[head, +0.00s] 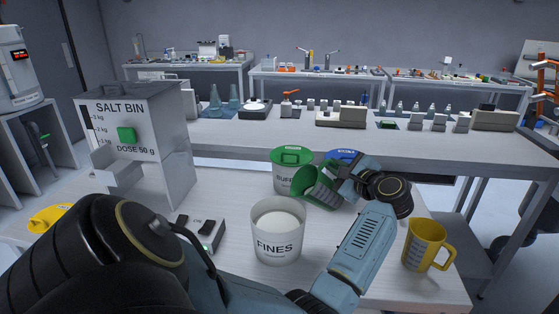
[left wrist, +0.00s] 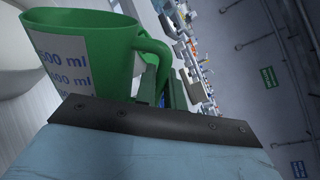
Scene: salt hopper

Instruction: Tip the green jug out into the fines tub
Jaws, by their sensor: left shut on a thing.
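The green jug (head: 322,190) is held up at the right of the fines tub (head: 278,245), tilted with its mouth towards the left. My left gripper (head: 343,180) is shut on its handle side. The left wrist view shows the jug (left wrist: 85,60) close up, with millilitre marks on a pale label. The fines tub stands on the table with white material inside near its rim. I cannot see what is inside the jug, and no stream shows from its mouth. My right gripper is not in view.
A green-lidded tub (head: 291,157) and a blue-lidded tub (head: 343,156) stand behind the jug. A yellow jug (head: 425,246) stands at the right. The salt bin (head: 150,140) and a small grey device (head: 200,233) are to the left. A yellow object (head: 48,217) lies at far left.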

